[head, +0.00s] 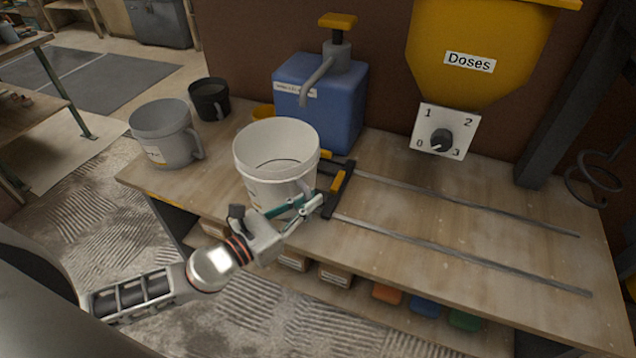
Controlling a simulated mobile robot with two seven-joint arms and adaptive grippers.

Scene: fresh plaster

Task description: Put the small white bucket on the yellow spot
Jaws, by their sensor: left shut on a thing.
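The small white bucket (262,178) is upright near the front edge of the workbench, left of the middle. My left gripper (298,207) is shut on its lower front right side. I cannot tell whether the bucket's base touches the bench. The inside that shows looks empty. No yellow spot shows clearly on the bench top; the bench under the bucket is hidden. A yellow-orange thing (262,110) shows partly behind the bucket, and I cannot tell what it is. My right gripper is not in view.
A black stop with yellow parts (341,189) stands close right of the bucket, at the left end of two metal rails (460,252). A yellow hopper (475,35) hangs above the clear right side.

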